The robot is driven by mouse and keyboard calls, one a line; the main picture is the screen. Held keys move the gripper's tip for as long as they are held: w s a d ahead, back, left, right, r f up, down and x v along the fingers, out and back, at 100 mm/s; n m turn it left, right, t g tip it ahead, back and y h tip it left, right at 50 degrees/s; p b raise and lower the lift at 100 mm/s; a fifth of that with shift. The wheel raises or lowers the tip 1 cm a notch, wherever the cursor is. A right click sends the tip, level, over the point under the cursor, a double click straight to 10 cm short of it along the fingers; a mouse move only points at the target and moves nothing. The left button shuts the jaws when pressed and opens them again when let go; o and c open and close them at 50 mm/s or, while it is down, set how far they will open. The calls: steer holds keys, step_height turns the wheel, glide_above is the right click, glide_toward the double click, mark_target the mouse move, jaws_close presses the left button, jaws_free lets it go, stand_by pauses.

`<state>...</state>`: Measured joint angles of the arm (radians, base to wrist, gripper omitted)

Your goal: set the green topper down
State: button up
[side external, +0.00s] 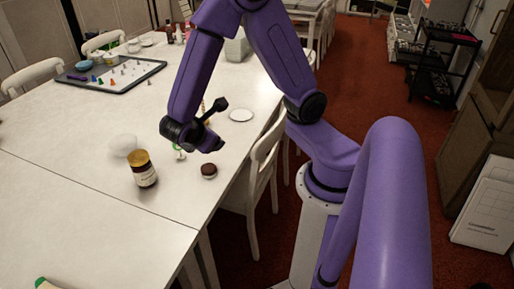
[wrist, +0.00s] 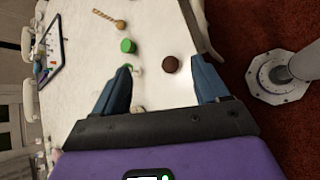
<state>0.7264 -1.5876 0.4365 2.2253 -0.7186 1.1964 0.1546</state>
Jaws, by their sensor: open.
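A short green cylinder (wrist: 128,46), which may be the green topper, appears on the white table in the wrist view, just beyond my left-hand finger. A small green and white thing (side external: 179,153) shows below my wrist in the side view; I cannot tell whether it is the same object. A dark brown round cake (side external: 209,171) sits on the table nearby; in the wrist view the cake (wrist: 169,64) appears between my fingertips, apart from both. My gripper (wrist: 163,65) is open, with nothing held between its fingers. In the side view my wrist partly hides the fingers.
A jar with a gold lid (side external: 144,170) and a white rounded object (side external: 123,145) stand left of the cake. A white plate (side external: 240,115) lies near the table's right edge. A board with small coloured pieces (side external: 112,74) lies farther back. The near table is largely clear.

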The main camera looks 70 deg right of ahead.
steer(key=s+a+r+g+y, duration=0.1)
steer(key=s+a+r+y, duration=0.1)
steer(key=s+y, duration=0.3)
steer(key=s+a+r+m+g+y, duration=0.1)
steer(key=s+a+r+y, duration=0.2)
steer(key=s, duration=0.8)
steer(key=shift+s+a+r+m+y, duration=0.2)
steer(key=shift+a+m+y, duration=0.1)
steer(key=shift+a+y, duration=0.65)
